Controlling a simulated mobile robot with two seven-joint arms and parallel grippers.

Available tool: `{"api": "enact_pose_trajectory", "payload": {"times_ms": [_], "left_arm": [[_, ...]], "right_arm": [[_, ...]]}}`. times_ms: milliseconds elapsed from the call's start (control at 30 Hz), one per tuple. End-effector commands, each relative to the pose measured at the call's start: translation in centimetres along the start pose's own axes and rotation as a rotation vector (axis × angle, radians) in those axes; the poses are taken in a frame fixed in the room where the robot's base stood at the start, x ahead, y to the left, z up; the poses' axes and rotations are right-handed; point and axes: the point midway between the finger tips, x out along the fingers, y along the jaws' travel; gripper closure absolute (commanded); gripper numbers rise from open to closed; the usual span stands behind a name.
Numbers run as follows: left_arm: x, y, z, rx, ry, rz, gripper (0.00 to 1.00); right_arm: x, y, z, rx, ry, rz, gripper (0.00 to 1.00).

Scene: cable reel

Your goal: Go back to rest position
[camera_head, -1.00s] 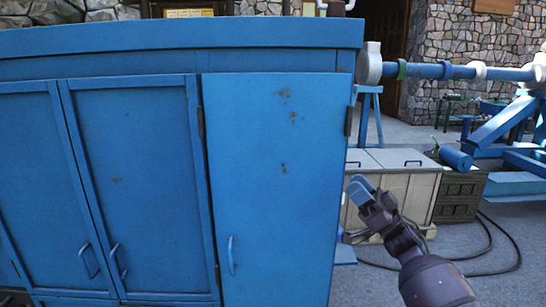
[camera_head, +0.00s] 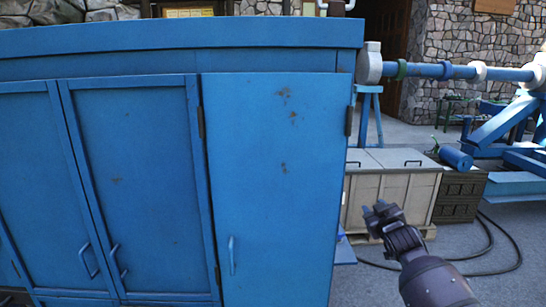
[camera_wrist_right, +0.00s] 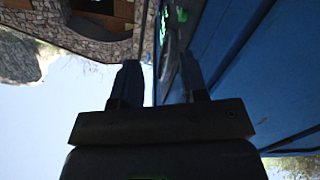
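My right gripper (camera_head: 375,210) is in front of the pale crate, to the right of the blue cabinet. In the right wrist view its two dark fingers (camera_wrist_right: 159,82) stand apart with nothing between them. It is open and empty. My left gripper does not show in either view.
A pale crate (camera_head: 398,190) with a grey lid and a dark green crate (camera_head: 458,196) stand behind my right gripper. A black cable (camera_head: 515,240) lies on the ground at the right. The cabinet's right edge is close to my right gripper.

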Motion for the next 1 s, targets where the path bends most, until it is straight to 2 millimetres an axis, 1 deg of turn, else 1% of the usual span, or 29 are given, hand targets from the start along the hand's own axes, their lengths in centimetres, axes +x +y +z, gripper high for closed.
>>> {"api": "enact_pose_trajectory", "payload": {"times_ms": [33,167,267,367,467,500,567,600,667,700,767,800,867,900,967,1000], "left_arm": [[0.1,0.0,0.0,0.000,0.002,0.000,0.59],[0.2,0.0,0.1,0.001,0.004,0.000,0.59],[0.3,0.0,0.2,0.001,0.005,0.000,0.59],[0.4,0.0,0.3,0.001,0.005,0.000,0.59],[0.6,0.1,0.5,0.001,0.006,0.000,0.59],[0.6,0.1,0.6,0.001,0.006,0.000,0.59],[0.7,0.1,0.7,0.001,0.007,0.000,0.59],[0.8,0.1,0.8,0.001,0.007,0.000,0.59],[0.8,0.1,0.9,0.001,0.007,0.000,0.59],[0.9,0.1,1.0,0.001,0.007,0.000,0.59],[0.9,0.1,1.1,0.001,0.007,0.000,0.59],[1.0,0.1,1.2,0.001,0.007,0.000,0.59],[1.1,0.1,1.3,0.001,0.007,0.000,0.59],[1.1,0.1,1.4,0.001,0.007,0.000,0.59],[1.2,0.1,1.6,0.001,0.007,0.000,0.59],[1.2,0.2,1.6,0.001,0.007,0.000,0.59]], "right_arm": [[-1.0,-0.9,2.0,0.010,-0.017,-0.009,0.60],[-3.0,-2.4,5.0,0.026,-0.043,-0.024,0.60],[-4.9,-3.6,7.5,0.039,-0.068,-0.035,0.60],[-7.2,-5.0,10.5,0.056,-0.099,-0.048,0.60],[-10.4,-6.7,13.8,0.079,-0.137,-0.062,0.60],[-11.8,-7.3,15.2,0.089,-0.154,-0.067,0.60],[-14.1,-8.3,17.2,0.105,-0.180,-0.074,0.60],[-15.7,-9.0,18.4,0.116,-0.195,-0.078,0.60],[-18.0,-9.9,20.1,0.133,-0.221,-0.083,0.60],[-19.6,-10.4,21.1,0.144,-0.238,-0.086,0.60],[-22.0,-11.3,22.6,0.162,-0.263,-0.089,0.60],[-23.7,-11.8,23.5,0.174,-0.281,-0.091,0.60],[-26.1,-12.5,24.8,0.191,-0.307,-0.092,0.60],[-27.8,-13.0,25.5,0.203,-0.324,-0.092,0.60],[-30.3,-13.6,26.5,0.221,-0.350,-0.091,0.60],[-31.9,-14.0,27.1,0.232,-0.366,-0.090,0.60]]}}
